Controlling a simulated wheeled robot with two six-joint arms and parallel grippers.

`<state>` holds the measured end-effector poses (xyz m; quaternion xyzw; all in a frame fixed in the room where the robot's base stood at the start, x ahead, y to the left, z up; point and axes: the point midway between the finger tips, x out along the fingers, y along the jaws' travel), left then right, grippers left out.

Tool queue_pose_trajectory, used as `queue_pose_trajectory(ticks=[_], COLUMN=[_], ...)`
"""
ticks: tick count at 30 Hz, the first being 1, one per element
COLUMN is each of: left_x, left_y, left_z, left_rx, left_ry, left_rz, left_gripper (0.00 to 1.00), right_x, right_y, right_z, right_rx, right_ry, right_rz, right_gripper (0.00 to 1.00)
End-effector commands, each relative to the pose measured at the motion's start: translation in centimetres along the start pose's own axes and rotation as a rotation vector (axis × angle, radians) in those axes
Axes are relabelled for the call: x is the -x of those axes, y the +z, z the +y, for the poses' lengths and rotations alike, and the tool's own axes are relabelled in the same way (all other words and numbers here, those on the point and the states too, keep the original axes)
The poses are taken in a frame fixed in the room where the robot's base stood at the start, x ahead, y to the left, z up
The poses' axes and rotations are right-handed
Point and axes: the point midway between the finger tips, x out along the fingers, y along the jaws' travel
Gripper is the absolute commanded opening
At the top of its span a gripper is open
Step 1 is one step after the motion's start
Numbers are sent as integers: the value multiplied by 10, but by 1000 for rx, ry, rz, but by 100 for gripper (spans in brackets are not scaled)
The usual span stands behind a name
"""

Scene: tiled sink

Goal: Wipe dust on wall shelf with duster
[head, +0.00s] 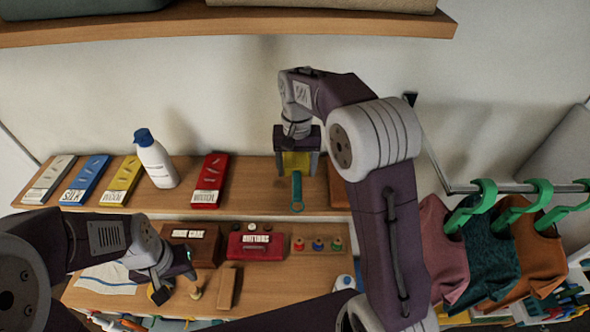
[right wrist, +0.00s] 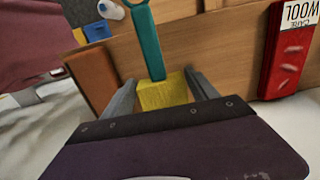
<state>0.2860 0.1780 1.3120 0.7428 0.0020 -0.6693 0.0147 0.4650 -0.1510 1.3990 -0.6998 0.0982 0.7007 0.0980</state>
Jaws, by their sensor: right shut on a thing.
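The duster has a teal handle with a ring end (head: 297,192) and a yellow block (head: 297,163). My right gripper (head: 297,172) is shut on the yellow block, with the handle hanging down in front of the wall shelf (head: 248,199). In the right wrist view the yellow block (right wrist: 165,92) sits between the two fingers and the teal handle (right wrist: 148,42) points away from the gripper. Dust on the shelf cannot be made out clearly. My left gripper (head: 175,285) is low at the left over the desk; its jaws are too unclear to judge.
On the shelf stand a red packet (head: 210,180), a white bottle with blue cap (head: 155,160), and yellow, blue and grey packets. A brown block (head: 338,185) is right of the duster. An upper shelf (head: 230,24) overhangs. Clothes (head: 490,245) hang on the right.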

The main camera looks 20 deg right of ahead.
Motion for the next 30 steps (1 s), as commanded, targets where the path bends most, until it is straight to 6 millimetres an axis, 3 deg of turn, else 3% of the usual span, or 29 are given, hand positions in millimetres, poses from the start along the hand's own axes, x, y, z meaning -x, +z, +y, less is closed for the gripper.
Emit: queue_pose_trajectory(ticks=[8, 30], left_x=[-1, -1], left_y=[0, 0], left_z=[0, 0], left_rx=[0, 0], left_ry=[0, 0], left_rz=[0, 0], left_gripper=[36, 36], right_x=[18, 19], right_y=[6, 6], right_z=[5, 5], right_rx=[0, 0], right_ry=[-1, 0], right_rz=[2, 1], right_gripper=[24, 24])
